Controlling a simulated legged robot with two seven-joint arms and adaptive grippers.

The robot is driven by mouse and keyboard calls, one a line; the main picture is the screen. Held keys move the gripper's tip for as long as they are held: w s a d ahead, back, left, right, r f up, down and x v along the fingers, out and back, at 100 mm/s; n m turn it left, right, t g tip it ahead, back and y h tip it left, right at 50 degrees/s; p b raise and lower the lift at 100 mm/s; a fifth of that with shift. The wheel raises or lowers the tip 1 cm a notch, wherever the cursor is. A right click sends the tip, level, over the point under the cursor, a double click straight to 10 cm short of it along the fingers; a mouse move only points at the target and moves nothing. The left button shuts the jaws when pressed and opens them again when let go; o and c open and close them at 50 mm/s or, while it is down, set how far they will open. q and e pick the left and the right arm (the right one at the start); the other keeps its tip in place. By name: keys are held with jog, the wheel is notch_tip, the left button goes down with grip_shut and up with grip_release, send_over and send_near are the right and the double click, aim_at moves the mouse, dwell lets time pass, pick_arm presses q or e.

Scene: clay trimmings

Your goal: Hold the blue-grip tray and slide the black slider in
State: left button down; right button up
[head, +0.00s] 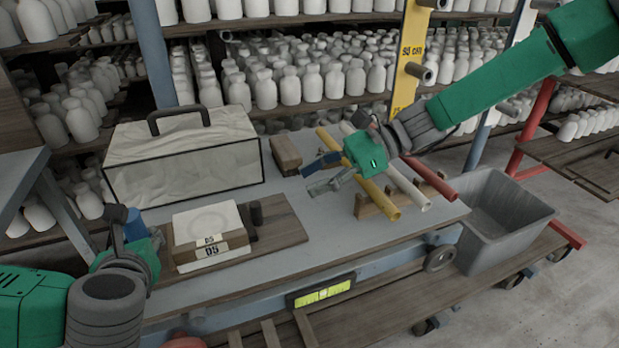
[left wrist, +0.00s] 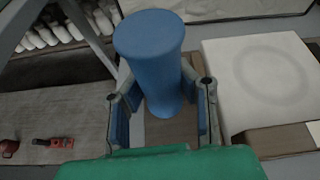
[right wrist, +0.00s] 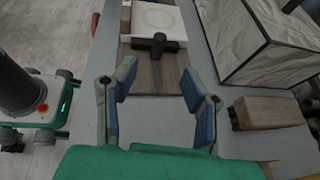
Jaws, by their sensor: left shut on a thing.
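The blue grip (left wrist: 152,50) stands upright at the left end of the wooden tray (head: 283,234). My left gripper (head: 136,238) is shut on it, with a finger on each side in the left wrist view. A white slab (head: 207,224) with a round mark and a D5 label lies on the tray. The black slider (head: 256,213), with an upright black handle, is at the tray's right part, close beside the slab; it also shows in the right wrist view (right wrist: 158,46). My right gripper (head: 324,174) is open and empty above the table, to the right of the slider and apart from it.
A cloth-covered box (head: 185,165) with a black handle stands behind the tray. A wooden block (head: 286,156) lies right of it. Yellow, white and red tubes (head: 385,205) rest on a wooden rack. A grey bin (head: 505,222) stands at the right. The table front is clear.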

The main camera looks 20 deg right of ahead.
pick_arm(q)
jog(key=c, duration=1.2)
grip_release()
jog(key=shift+f, duration=0.1)
jog(key=shift+s+d, duration=0.1)
